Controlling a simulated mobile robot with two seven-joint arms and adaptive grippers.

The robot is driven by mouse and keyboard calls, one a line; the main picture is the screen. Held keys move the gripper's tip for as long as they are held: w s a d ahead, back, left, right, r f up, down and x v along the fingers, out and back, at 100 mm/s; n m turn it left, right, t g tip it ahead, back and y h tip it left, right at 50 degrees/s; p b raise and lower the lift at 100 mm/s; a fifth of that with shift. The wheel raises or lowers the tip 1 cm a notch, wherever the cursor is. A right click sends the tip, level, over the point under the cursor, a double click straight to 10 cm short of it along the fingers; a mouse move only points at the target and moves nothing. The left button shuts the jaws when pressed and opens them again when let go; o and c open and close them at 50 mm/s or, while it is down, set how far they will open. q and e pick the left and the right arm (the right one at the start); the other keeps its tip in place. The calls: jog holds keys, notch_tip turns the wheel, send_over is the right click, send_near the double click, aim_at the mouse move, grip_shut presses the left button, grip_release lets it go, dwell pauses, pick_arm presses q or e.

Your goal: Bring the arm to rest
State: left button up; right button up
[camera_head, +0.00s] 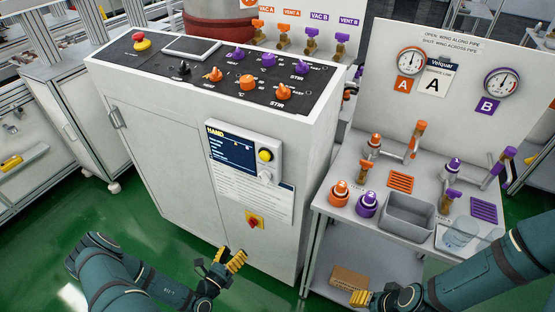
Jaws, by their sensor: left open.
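My left arm comes in from the lower left, dark teal. Its gripper (230,259), with yellow fingertips, is open and empty in front of the lower part of the white control cabinet (165,165). My right arm comes in from the lower right, in front of the bench. Its gripper (361,298) shows yellow fingertips near the cardboard box (349,279) on the bench's lower shelf; I cannot tell whether it is open or shut. I see nothing held in either gripper.
The cabinet has orange and purple knobs, a red stop button (141,41) and a small display panel (243,155). The bench at right holds orange and purple valves, a grey bin (407,216) and clear beakers (459,234). Green floor (150,215) is open in front of the cabinet.

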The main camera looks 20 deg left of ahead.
pick_arm(q)
jog(key=d+r+m+g+h, duration=0.2)
jog(key=d+m+h, duration=0.2)
jog(key=d+h, duration=0.15)
jog(key=d+r+m+g+h, duration=0.25)
jog(key=d+m+h, duration=0.2)
jog(key=d, duration=0.25)
jog(key=s+d+r+m+g, duration=0.2)
jog(key=s+d+m+g, duration=0.85)
jog(key=m+g, duration=0.6)
jog(key=w+r+m+t+y, duration=0.4)
jog(key=m+y, duration=0.3)
jog(key=m, duration=0.7)
jog(key=shift+w+a+r+t, duration=0.15)
jog(key=shift+w+r+t, duration=0.25)
jog(key=shift+w+r, duration=0.4)
